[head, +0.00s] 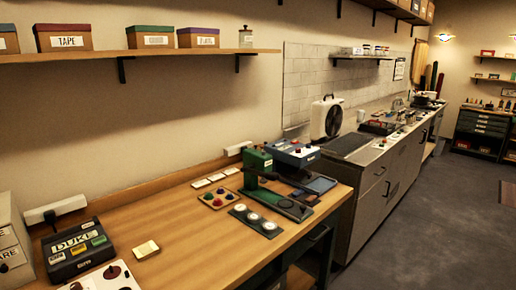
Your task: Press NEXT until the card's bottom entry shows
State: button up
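A dark box-shaped device (76,250) stands at the near left of the wooden table. Its pale display (75,242) reads "DUKE". Small coloured patches, among them green and yellow ones, sit on its face below the display; I cannot read any of them as NEXT. A small cream card or pad (146,250) lies flat on the table to the right of the device, and any writing on it is too small to read. I cannot tell whether it is the task's card. My gripper is not in view.
A white panel with dark red discs (105,279) lies in front of the device. A tray of coloured pieces (220,198), a dark strip with round pale discs (256,221) and a green lever machine (258,163) stand further right. Bare wood (190,250) is clear between.

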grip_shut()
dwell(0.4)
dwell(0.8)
